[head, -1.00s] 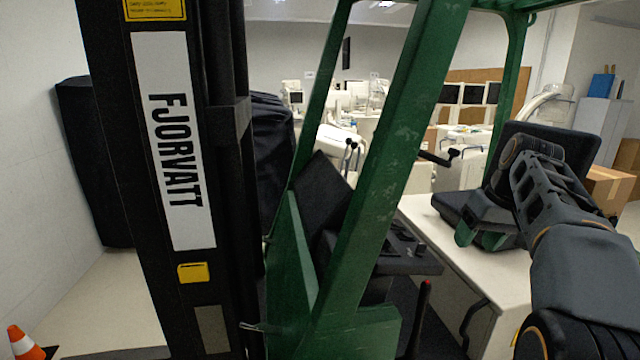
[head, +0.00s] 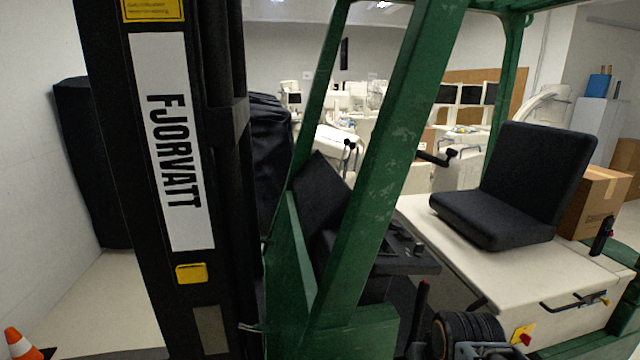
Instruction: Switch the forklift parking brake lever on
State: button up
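The forklift's green frame post (head: 375,170) crosses the middle of the head view. A dark upright lever with a red tip (head: 418,315) stands low behind the post; its base is hidden. A second black handle (head: 602,235) stands at the right, beside the seat. No label tells which is the parking brake lever. Part of my arm shows at the bottom edge, just right of the red-tipped lever. My gripper is out of view, so its state and any contact with a lever cannot be seen.
The black seat (head: 515,185) sits on the pale forklift body (head: 550,270). A dark console (head: 405,250) lies behind the post. The dark mast (head: 175,180) blocks the left. A red and yellow part (head: 522,335) is at lower right. An orange cone (head: 20,342) stands at lower left.

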aim_at(423, 292)
jog(key=z, duration=0.4)
jog(key=k, duration=1.35)
jog(key=u, duration=0.7)
jog(key=i, duration=1.45)
jog(key=z, duration=0.25)
